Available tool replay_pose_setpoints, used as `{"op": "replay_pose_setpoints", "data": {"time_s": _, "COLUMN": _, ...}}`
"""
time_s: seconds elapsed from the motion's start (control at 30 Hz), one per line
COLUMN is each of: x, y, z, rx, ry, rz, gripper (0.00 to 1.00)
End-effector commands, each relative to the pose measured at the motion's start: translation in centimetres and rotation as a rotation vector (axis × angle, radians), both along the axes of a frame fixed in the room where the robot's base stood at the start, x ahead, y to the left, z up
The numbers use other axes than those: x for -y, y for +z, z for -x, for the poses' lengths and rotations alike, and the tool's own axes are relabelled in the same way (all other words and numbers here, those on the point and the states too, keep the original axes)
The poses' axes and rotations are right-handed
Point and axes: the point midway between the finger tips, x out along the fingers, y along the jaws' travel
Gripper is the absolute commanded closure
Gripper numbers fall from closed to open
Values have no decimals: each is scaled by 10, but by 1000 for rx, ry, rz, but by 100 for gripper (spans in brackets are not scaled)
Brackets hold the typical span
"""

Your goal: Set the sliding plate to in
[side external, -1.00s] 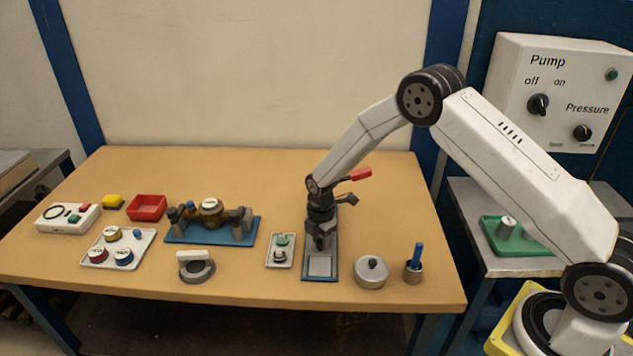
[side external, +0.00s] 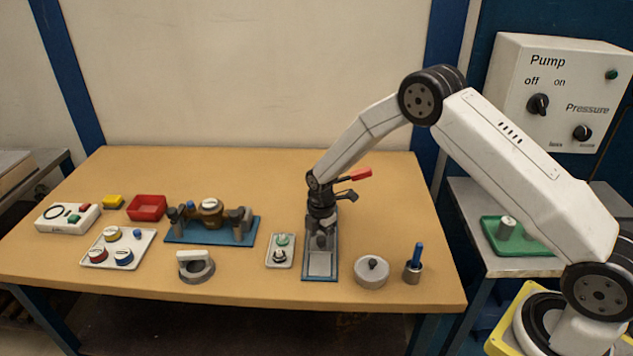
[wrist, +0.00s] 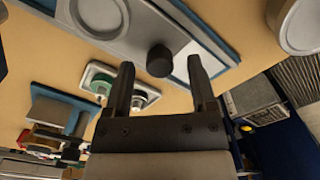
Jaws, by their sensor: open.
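The sliding plate (side external: 320,264) is grey and lies in a long blue-edged fixture (side external: 306,277) near the front of the table. In the wrist view, a dark round knob (wrist: 160,61) stands by the end of a grey part of this fixture, with a paler strip beside it. My gripper (side external: 321,243) is over the fixture, pointing down. In the wrist view my gripper (wrist: 161,68) is open, with the knob appearing between its two fingertips. I see no finger touching the knob. The gripper hides part of the fixture in the side view.
A red-handled lever (side external: 358,174) stands behind my gripper. A small tray with knobs (side external: 281,264) is close on the left. A lidded grey pot (side external: 371,274) and a cup with a blue-handled tool (side external: 413,272) are on the right. The table's front edge is near.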

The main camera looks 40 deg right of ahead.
Motion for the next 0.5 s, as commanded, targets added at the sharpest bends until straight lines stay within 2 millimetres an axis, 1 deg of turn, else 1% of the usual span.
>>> {"op": "replay_pose_setpoints", "data": {"time_s": 0.17, "x": 0, "y": 14, "z": -1, "rx": 3, "ry": 0, "rz": 0, "gripper": 27}}
{"op": "replay_pose_setpoints", "data": {"time_s": 0.5, "x": 0, "y": 55, "z": -1, "rx": 4, "ry": 0, "rz": 0, "gripper": 27}}
